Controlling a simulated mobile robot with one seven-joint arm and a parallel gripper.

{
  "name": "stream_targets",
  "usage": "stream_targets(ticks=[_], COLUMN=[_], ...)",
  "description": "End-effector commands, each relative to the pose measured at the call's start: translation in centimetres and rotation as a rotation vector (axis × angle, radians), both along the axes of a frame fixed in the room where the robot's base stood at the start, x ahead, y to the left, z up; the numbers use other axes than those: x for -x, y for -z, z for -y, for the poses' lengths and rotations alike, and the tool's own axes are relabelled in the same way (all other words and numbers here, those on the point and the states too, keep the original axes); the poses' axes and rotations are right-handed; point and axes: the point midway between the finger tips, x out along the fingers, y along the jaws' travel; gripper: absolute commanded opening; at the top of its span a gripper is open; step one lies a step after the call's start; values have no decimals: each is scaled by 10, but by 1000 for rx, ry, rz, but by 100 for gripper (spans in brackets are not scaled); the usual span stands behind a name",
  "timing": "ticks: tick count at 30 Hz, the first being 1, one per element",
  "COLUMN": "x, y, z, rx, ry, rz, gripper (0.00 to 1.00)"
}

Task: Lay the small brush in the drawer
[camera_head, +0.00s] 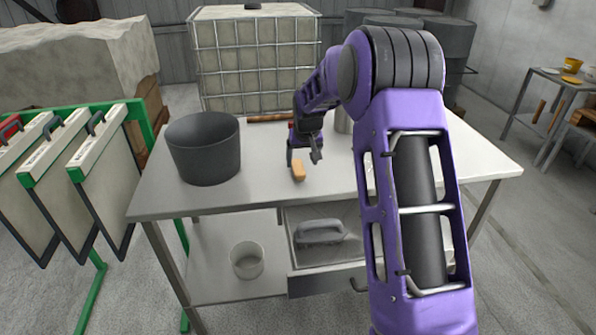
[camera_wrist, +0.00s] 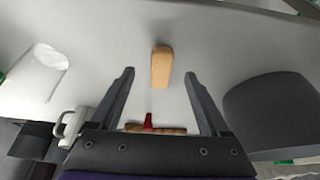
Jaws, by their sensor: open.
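A small tan wooden piece (camera_head: 298,172), seemingly the small brush, lies on the grey table; I see no bristles. In the wrist view this brush (camera_wrist: 161,68) lies ahead, between the lines of my two fingers. My gripper (camera_head: 303,161) is open and empty, its fingers pointing down just beside and above the brush. Both fingers also show in the wrist view (camera_wrist: 160,76), apart from each other. The drawer (camera_head: 322,282) under the tabletop is pulled open. A grey handled tool (camera_head: 319,232) lies in it.
A dark bucket (camera_head: 204,150) stands left of the brush. A brown stick-like thing (camera_head: 270,118) lies at the table's back, with a red part (camera_wrist: 148,121) nearby in the wrist view. A clear container (camera_head: 246,261) stands on the lower shelf (camera_head: 210,285). My arm hides the table's right part.

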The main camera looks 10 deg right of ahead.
Motion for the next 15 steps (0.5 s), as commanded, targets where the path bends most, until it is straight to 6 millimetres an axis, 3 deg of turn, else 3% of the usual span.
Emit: stream_targets(ticks=[8, 15], x=[-9, -24], y=[21, 53], z=[-1, -3], rx=[0, 0], ry=[0, 1], rz=[0, -2], gripper=[80, 80])
